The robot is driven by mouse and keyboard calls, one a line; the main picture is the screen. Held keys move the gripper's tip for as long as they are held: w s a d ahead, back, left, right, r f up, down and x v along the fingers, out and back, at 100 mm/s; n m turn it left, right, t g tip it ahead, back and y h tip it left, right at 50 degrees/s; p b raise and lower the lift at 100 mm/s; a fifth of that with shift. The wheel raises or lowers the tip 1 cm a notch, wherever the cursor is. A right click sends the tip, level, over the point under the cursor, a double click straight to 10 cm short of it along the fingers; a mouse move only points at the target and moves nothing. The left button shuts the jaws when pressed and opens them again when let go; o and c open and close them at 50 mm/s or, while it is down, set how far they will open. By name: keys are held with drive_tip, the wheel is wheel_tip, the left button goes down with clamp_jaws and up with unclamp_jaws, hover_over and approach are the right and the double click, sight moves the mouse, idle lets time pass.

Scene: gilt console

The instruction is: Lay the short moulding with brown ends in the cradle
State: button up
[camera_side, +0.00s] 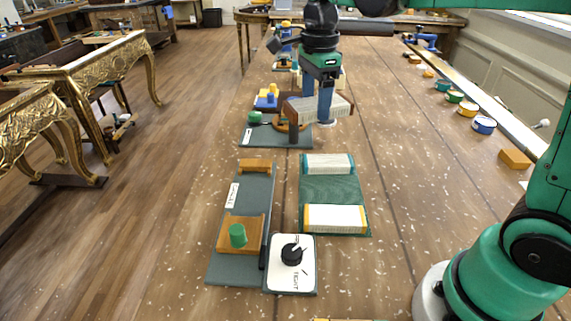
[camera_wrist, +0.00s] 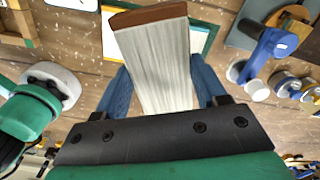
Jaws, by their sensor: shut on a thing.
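My gripper (camera_side: 317,98) is shut on the short moulding (camera_side: 335,104), pale on top with brown ends. In the wrist view the moulding (camera_wrist: 158,55) lies between the two blue fingers, its brown end pointing away from my gripper. In the side view it is held level above the table, beyond the green mat.
The green mat (camera_side: 333,189) holds a teal-ended moulding (camera_side: 328,164) and a yellow-ended one (camera_side: 335,218). A dial panel (camera_side: 291,278) sits beside the near board. Another grey board (camera_side: 262,137) lies near the held moulding. Tape rolls (camera_side: 483,125) and an orange block (camera_side: 515,159) line the right.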

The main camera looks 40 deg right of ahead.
drive_tip(key=w+a+f+n, duration=0.4)
drive_tip(key=a+n, duration=0.1)
drive_tip(key=n, duration=0.8)
approach(251, 193)
drive_tip(key=shift+f, duration=3.3)
drive_tip(key=shift+f, duration=0.2)
drive_tip(key=o, duration=1.4)
drive_tip(key=shift+c, duration=0.2)
drive_tip(key=shift+r, duration=2.85)
